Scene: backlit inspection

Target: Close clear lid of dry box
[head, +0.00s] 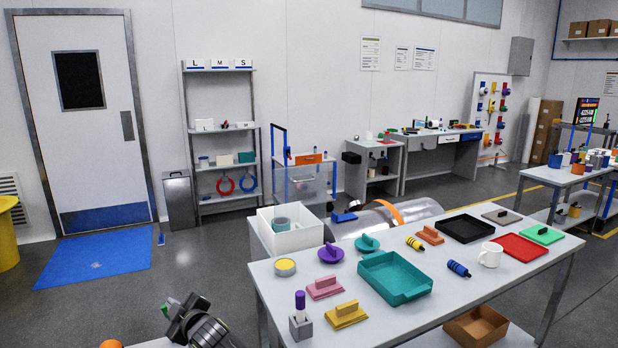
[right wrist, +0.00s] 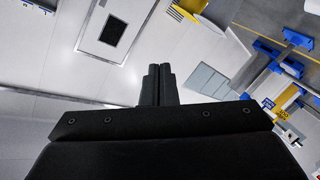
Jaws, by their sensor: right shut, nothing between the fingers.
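No dry box with a clear lid can be made out for certain. A white open box (head: 291,239) with a grey-green ring in it stands at the table's far left corner; no lid shows on it. A see-through bin (head: 308,187) sits on a blue-framed cart by the back wall. My right gripper (head: 178,306) is low at the bottom of the head view, left of the table and away from both. In the right wrist view its fingers (right wrist: 160,86) are shut together with nothing between them. My left gripper is not in view.
The grey table (head: 390,318) carries a teal tray (head: 393,277), a black tray (head: 465,229), a red tray (head: 519,247), a white mug (head: 490,254) and several coloured lids. A shiny cylinder (head: 385,217) lies behind it. The floor (head: 190,262) to the left is mostly clear.

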